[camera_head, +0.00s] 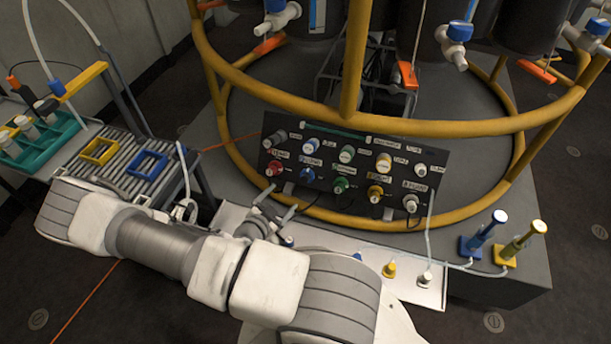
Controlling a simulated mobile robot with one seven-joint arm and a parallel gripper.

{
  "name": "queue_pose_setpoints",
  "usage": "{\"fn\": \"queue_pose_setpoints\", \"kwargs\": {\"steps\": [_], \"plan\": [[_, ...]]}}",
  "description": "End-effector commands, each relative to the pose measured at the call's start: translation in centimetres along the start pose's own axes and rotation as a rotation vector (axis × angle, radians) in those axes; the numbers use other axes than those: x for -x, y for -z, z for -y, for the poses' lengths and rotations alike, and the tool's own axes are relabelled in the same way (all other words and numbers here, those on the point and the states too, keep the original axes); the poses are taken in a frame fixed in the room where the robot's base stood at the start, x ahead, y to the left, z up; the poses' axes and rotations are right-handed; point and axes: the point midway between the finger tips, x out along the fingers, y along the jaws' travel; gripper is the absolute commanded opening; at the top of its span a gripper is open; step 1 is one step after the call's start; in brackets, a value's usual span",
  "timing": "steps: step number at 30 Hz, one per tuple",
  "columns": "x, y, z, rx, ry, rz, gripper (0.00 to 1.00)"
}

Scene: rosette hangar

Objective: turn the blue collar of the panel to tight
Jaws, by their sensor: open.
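A dark, tilted panel (330,200) stands below the yellow rail, with two rows of collars. The blue collar (308,174) is second from the left in the lower row, between a red one (275,170) and a green one (341,184). Its exact turn and its label are too small to read. My gripper (283,198) is open and empty, just in front of the panel's lower left edge. Its two fingers point toward the panel, apart from the blue collar, below and to the left of it in the picture.
The thick yellow rail (270,97) curves above the panel, with an upright post behind it. A white ledge (350,246) with small yellow and white fittings lies in front. A roller rack (125,160) stands left. Blue and yellow handles (487,229) stand right. A cable hangs at the panel's right.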

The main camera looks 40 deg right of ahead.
Motion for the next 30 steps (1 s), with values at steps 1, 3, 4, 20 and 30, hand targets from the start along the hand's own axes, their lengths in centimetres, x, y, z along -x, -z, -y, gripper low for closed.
{"fn": "queue_pose_setpoints", "kwargs": {"steps": [1, 3, 4, 20, 30], "plan": [[-0.3, -0.1, -0.6, 0.081, 0.012, 0.006, 0.91], [-0.7, -0.5, -1.2, 0.176, 0.027, 0.018, 0.91], [-0.9, -0.6, -1.4, 0.210, 0.033, 0.022, 0.91], [-6.5, -1.6, -2.3, 0.334, 0.050, 0.035, 0.91], [-13.9, -1.9, -2.0, 0.333, 0.050, 0.035, 0.91]]}}
